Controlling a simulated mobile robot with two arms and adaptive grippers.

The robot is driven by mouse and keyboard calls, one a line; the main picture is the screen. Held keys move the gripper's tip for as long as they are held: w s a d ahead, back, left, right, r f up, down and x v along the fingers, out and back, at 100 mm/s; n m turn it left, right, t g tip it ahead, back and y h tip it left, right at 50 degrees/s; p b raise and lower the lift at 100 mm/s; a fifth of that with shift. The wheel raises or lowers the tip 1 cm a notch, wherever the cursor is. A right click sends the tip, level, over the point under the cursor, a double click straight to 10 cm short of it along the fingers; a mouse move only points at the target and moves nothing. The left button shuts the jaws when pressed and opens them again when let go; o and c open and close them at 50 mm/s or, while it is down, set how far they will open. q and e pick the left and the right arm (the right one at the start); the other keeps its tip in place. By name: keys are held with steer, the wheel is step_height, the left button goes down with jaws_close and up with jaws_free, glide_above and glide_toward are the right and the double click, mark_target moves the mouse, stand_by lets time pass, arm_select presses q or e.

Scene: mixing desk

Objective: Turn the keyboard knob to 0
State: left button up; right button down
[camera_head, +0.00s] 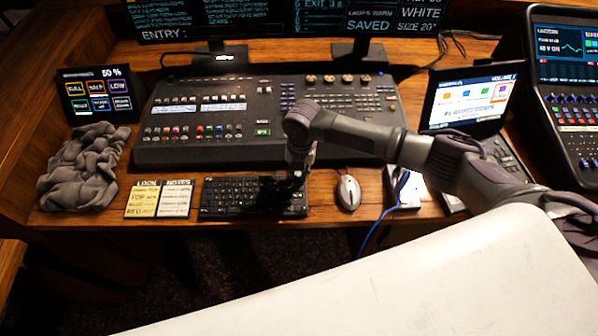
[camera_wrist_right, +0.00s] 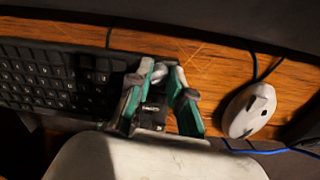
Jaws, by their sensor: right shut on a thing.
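The black keyboard (camera_head: 228,196) lies near the front edge of the wooden desk. It also shows in the wrist view (camera_wrist_right: 45,78), with its keys to the left of my gripper. My right gripper (camera_head: 291,188) reaches down over the keyboard's right end. In the wrist view its green-sided fingers (camera_wrist_right: 165,80) are closed around the knob, a small light, rounded part (camera_wrist_right: 159,72) at that end of the keyboard. The fingers and shadow hide most of the knob, and I cannot read its setting. My left gripper is not in view.
A mouse (camera_head: 347,193) sits just right of the keyboard, with a blue cable (camera_head: 377,228) beyond it. Note cards (camera_head: 158,199) and a crumpled grey cloth (camera_head: 84,168) lie to the left. The large mixing desk (camera_head: 215,125) stands close behind.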

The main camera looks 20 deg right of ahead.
mark_target(301, 174)
steer(key=shift+n+b, duration=0.55)
steer(key=shift+n, duration=1.45)
steer(key=c, duration=1.1)
jaws_free()
steer(key=shift+o, duration=0.2)
step_height(301, 174, up, 12)
steer(key=shift+d, duration=0.25)
